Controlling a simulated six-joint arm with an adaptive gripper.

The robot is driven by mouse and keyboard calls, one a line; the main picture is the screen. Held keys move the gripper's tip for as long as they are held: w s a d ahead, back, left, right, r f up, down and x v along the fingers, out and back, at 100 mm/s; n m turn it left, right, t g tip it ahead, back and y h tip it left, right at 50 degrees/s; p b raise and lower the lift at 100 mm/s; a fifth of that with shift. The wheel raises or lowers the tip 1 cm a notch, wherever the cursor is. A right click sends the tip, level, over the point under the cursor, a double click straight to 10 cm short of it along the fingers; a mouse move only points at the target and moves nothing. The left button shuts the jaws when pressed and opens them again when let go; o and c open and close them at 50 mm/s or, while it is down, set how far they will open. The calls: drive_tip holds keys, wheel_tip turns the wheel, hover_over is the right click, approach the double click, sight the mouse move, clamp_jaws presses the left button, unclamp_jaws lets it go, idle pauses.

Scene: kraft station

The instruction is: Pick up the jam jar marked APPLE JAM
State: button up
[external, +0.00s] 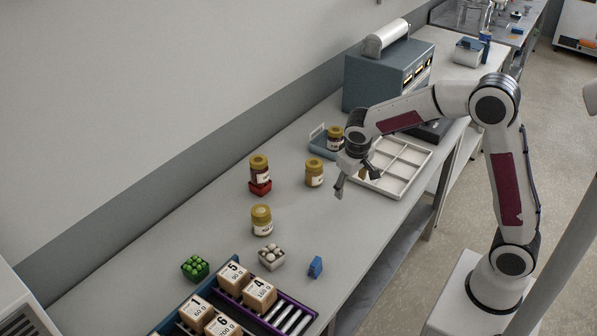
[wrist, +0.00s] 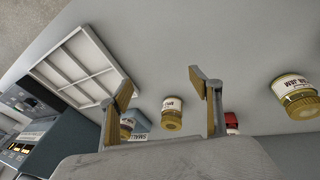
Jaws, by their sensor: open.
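Several gold-lidded jam jars stand on the bench. One jar (external: 314,173) stands left of my gripper (external: 353,184). Another jar (external: 262,221) stands nearer the front, one (external: 259,166) is on a red block, and one (external: 335,138) is at the blue tray. In the wrist view, one jar (wrist: 172,114) shows between the open fingers of my gripper (wrist: 160,88), beyond their tips. Another jar (wrist: 298,98) is at the right, and one (wrist: 127,128) is partly behind the left finger. I cannot read which label says APPLE. The gripper is empty, above the bench.
A white divided tray (external: 427,151) lies under and right of my gripper. The red block (external: 260,187) and blue tray (external: 319,148) are beside the jars. In front are a green-filled box (external: 195,268), a box of white items (external: 271,257), a blue block (external: 315,267) and numbered cartons (external: 259,293).

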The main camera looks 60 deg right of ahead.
sight(316, 167)
drive_tip(key=w+f+m, duration=0.1)
drive_tip(key=w, duration=0.2)
drive_tip(key=w+d+f, duration=0.1)
drive_tip(key=w, duration=0.2)
drive_tip(key=w+f+m+t+h, duration=0.1)
drive_tip(key=w, duration=0.2)
drive_tip(key=shift+w+d+m, duration=0.25)
drive_tip(key=shift+w+m, duration=0.05)
drive_tip(key=shift+w, duration=0.05)
drive_tip(key=w+r+m, duration=0.1)
drive_tip(key=w+r+t, duration=0.1)
drive_tip(key=w, duration=0.1)
drive_tip(key=w+d+r+m, duration=0.1)
drive_tip(key=w, duration=0.1)
drive_tip(key=shift+w+r+m+h, duration=0.1)
drive_tip(key=shift+m+h, duration=0.2)
drive_tip(key=shift+w+m+t, duration=0.15)
drive_tip(key=shift+m+t, duration=0.15)
drive_tip(key=shift+m, duration=0.4)
drive_tip(key=shift+x, duration=1.25)
drive_tip(key=shift+d+f, duration=0.35)
drive_tip(key=shift+f, duration=0.55)
drive_tip(key=shift+d+f, duration=0.35)
drive_tip(key=shift+f, duration=0.55)
drive_tip(key=shift+x, duration=0.85)
drive_tip(key=shift+w, duration=0.1)
